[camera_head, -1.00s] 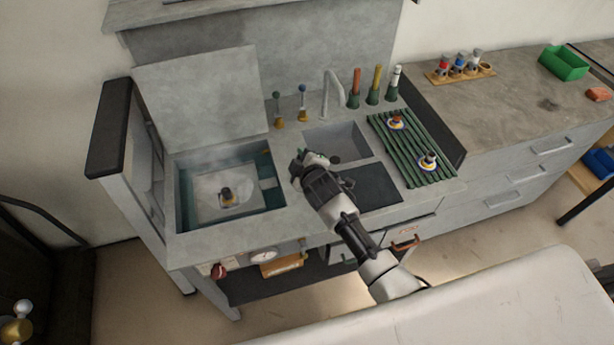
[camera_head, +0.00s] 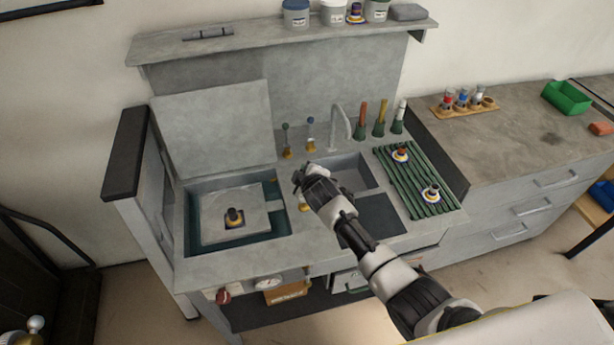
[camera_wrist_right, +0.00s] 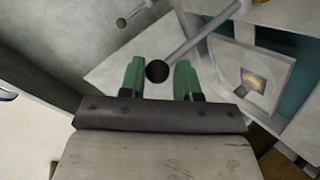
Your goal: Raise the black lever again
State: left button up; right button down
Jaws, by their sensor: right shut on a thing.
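My right gripper (camera_head: 303,178) is over the bench, beside the basin's right edge. In the right wrist view its green fingers (camera_wrist_right: 158,78) are shut around the round black knob of the black lever (camera_wrist_right: 157,71). The lever's grey rod runs from the knob to the upper right. In the head view the gripper hides the knob; a brass-coloured base (camera_head: 304,206) shows just below it. In the left basin (camera_head: 192,240) a grey plate (camera_head: 258,222) carries a dark fitting (camera_head: 234,217) and stands clear of the dark liquid. My left gripper is not in view.
A green-knobbed lever (camera_head: 287,137) and a blue-knobbed lever (camera_head: 310,131) stand behind the gripper. A tap (camera_head: 337,122) and sink (camera_head: 352,172) lie to the right, then a green rack (camera_head: 415,175) with two fittings. A raised lid (camera_head: 213,130) stands behind the basin.

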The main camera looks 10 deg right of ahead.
jog(key=shift+w+r, duration=0.3)
jog(key=c, duration=0.9)
grip_release()
jog(key=shift+w, duration=0.1)
jog(key=shift+a+x, duration=0.2)
jog(key=shift+x, duration=1.05)
jog(key=shift+s+d, duration=0.25)
jog(key=shift+s, duration=0.5)
jog(key=v, duration=1)
jog(key=shift+a+r+b, duration=0.2)
jog(key=shift+a+b, duration=0.05)
jog(key=shift+b, duration=0.05)
